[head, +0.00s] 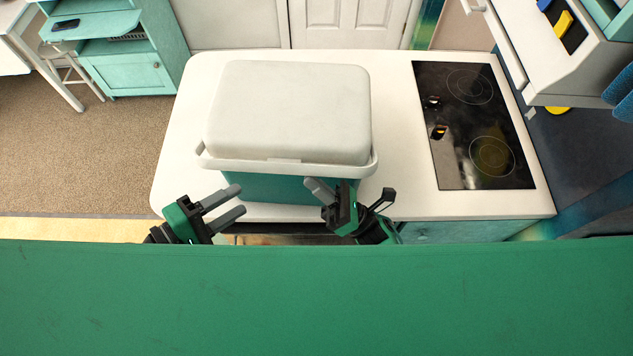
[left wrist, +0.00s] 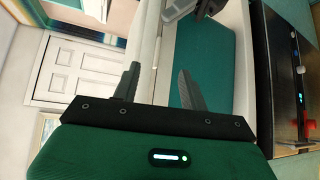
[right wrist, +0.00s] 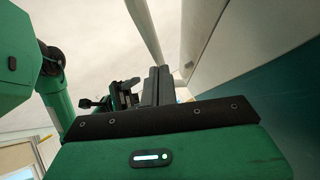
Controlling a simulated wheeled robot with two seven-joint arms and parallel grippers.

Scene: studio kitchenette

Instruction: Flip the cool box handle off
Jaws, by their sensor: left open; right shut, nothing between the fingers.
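The cool box (head: 270,188) stands on the white counter, with a teal body and a shut white lid (head: 290,105). Its white handle (head: 285,168) lies across the front, just below the lid's front edge. My left gripper (head: 238,200) is open and empty, in front of the box's left part, lower in the picture than the handle. My right gripper (head: 314,190) is shut and empty, in front of the box's right part, close below the handle. In the right wrist view, a pale bar, seemingly the handle (right wrist: 146,32), passes beyond the shut fingers (right wrist: 158,84).
The white counter (head: 395,188) has a black cooktop (head: 482,125) right of the box. A drawer front (head: 440,232) lies below the counter's front edge. A teal cabinet (head: 125,75) and a stool stand at the back left. Counter left of the box is clear.

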